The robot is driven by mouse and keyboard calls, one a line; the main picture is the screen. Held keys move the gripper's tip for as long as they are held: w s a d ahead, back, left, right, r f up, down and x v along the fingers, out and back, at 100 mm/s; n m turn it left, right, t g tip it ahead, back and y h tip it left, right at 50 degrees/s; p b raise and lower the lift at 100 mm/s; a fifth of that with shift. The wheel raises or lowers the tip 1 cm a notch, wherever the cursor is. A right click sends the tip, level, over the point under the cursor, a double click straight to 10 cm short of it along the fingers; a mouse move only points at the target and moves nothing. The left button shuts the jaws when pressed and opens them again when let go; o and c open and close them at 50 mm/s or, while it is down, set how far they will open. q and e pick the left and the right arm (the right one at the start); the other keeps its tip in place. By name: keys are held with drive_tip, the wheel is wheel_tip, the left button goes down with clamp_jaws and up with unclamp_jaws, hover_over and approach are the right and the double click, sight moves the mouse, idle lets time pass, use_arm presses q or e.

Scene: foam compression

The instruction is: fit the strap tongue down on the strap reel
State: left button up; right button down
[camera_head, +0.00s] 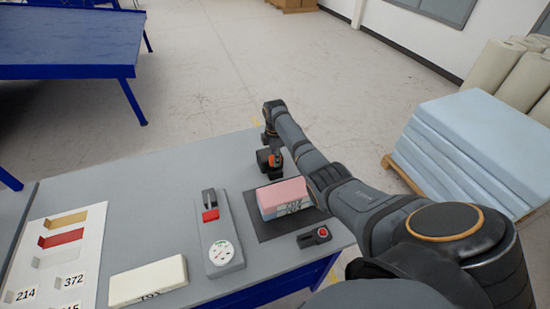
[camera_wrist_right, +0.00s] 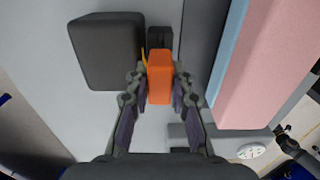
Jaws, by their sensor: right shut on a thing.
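My right gripper (camera_head: 274,160) reaches down at the far edge of the table. In the right wrist view its fingers (camera_wrist_right: 159,88) are shut on the orange strap tongue (camera_wrist_right: 160,75). The dark strap reel (camera_wrist_right: 105,50) is a boxy block just left of the tongue, with a smaller dark part (camera_wrist_right: 161,38) directly beyond the tongue. A thin yellow strip (camera_wrist_right: 144,56) shows between reel and tongue. In the head view the reel (camera_head: 263,161) is partly hidden by the gripper. I cannot tell whether tongue and reel touch. My left gripper is out of view.
A pink and blue foam block (camera_head: 284,196) on a dark mat (camera_head: 262,228) stands close to the gripper. A grey device with a dial (camera_head: 220,253), a small black device with a red knob (camera_head: 315,238) and a white block (camera_head: 147,281) are nearer. The far left tabletop is clear.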

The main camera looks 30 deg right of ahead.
drive_tip(key=shift+f, duration=0.15)
drive_tip(key=shift+f+b, duration=0.6)
drive_tip(key=shift+f, duration=0.1)
drive_tip(key=c, duration=1.1)
unclamp_jaws()
drive_tip(key=shift+s, duration=0.15)
drive_tip(key=shift+c, duration=0.2)
drive_tip(key=shift+o, duration=0.2)
drive_tip(key=shift+f, duration=0.1)
wheel_tip(320, 180, up, 3)
drive_tip(key=p, duration=0.2)
drive_tip(key=shift+f+p, duration=0.1)
drive_tip(key=shift+p, duration=0.3)
drive_tip(key=shift+r+p, duration=0.55)
drive_tip(key=shift+r, duration=3.1)
